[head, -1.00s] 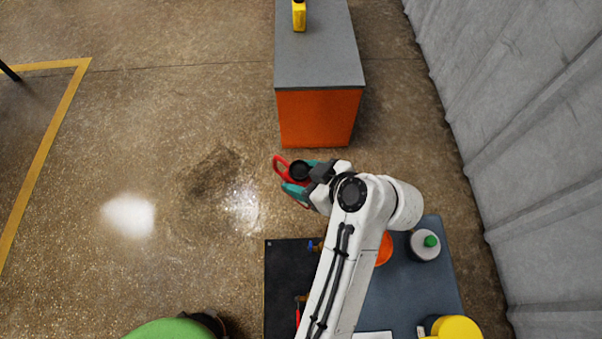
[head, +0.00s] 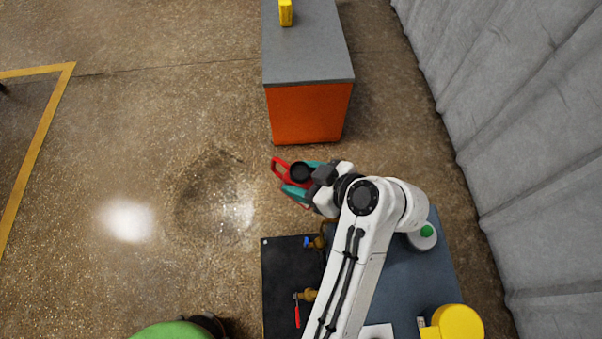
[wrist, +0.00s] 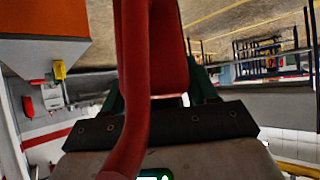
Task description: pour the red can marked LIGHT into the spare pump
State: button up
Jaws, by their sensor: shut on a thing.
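A red can (head: 281,167) with a black cap is held in my gripper (head: 303,180) in the head view. The gripper's teal fingers are shut on the can's sides, out over the floor beyond the table edge. In the wrist view the red can (wrist: 165,60) fills the middle, its handle running down close to the camera, between the dark fingers. I cannot read its marking. The spare pump cannot be told for certain. A green rounded machine (head: 172,331) shows only in part at the bottom edge of the head view.
A blue-grey table (head: 385,290) at lower right bears a dark mat (head: 279,270) with tools, a green-capped container (head: 424,238) and a yellow container (head: 458,322). An orange cabinet (head: 308,112) with a yellow bottle (head: 286,13) stands beyond. The floor at left is free.

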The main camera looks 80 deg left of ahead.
aim_at(312, 182)
jog(key=shift+w+d+f+g+y+b, duration=0.15)
jog(key=shift+w+d+f+b, duration=0.15)
jog(key=shift+w+d+b, duration=0.25)
jog(key=shift+w+d+f+g+y+b, duration=0.15)
jog(key=shift+w+d+f+b, duration=0.15)
jog(key=shift+w+d, duration=0.3)
dwell(0.6)
jog(key=shift+r+g+y+b, duration=0.6)
jog(key=shift+r+g+y, duration=0.4)
jog(key=shift+r, duration=0.4)
jog(key=shift+w+d+r+g+y+b, duration=0.2)
jog(key=shift+r+g+y+b, duration=0.1)
jog(key=shift+r+g+y, duration=0.35)
jog(key=shift+w+d+r+g+y+b, duration=0.25)
jog(key=shift+r+g+y, duration=0.2)
jog(key=shift+r, duration=0.3)
jog(key=shift+w+d+r+g+y+b, duration=0.3)
jog(key=shift+r+g+y+b, duration=0.25)
jog(key=shift+b, duration=0.2)
jog(key=shift+w+d+r+g+y+b, duration=0.25)
jog(key=shift+r+g+y+b, duration=0.2)
jog(key=shift+r+b, duration=0.25)
jog(key=shift+w+d+r+g+y+b, duration=0.75)
jog(key=shift+g+y+b, duration=0.25)
jog(key=shift+b, duration=0.9)
